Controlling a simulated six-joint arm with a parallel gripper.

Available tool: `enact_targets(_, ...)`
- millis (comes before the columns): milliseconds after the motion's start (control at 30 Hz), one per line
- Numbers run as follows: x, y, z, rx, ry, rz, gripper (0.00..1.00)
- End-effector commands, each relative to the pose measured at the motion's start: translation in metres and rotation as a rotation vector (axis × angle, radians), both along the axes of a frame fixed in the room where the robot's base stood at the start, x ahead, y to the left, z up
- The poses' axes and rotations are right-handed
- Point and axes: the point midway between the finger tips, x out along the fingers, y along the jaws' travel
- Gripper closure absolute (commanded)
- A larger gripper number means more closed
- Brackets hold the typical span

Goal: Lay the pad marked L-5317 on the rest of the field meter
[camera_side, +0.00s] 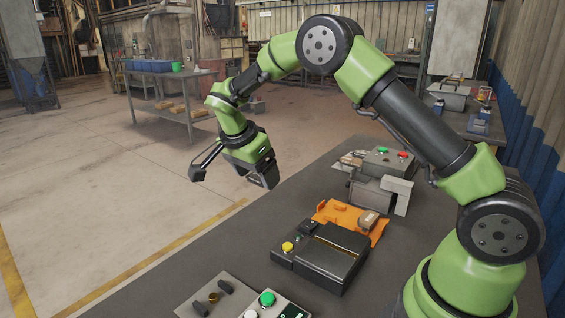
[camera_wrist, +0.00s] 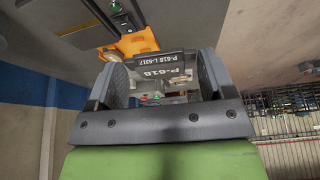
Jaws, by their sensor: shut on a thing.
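My gripper (camera_wrist: 161,62) is shut on a dark pad (camera_wrist: 178,71). The pad lies across between the two fingers in the wrist view. White print on it reads "P-618 L-5317" along the upper edge and "P-618" on the face below. In the side view my gripper (camera_side: 264,174) is raised, left of the bench edge, and points down; the pad is hard to make out there. I cannot tell for sure which device is the field meter.
A black box (camera_side: 334,257) with a yellow-button panel (camera_side: 288,247) stands before the orange holder. A grey machine (camera_side: 384,162) with green and red buttons stands behind it. A green-button panel (camera_side: 268,299) and a plate with dark pegs (camera_side: 212,297) are at the front.

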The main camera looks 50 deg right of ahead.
Motion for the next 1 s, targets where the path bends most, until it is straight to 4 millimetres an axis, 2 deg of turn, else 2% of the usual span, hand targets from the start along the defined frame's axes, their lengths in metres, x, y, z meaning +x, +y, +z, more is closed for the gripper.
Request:
enact_targets(33,0.003,0.014,-0.001,0.0,-0.003,-0.101,0.51)
enact_targets(200,0.004,0.054,-0.001,0.001,-0.002,-0.478,0.51)
enact_targets(600,-0.008,0.138,0.003,0.003,0.0,-1.217,0.51)
enact_targets(867,-0.018,0.171,0.005,0.003,0.002,-1.498,0.51)
enact_targets(1000,-0.018,0.171,-0.024,-0.002,0.003,-1.504,0.51)
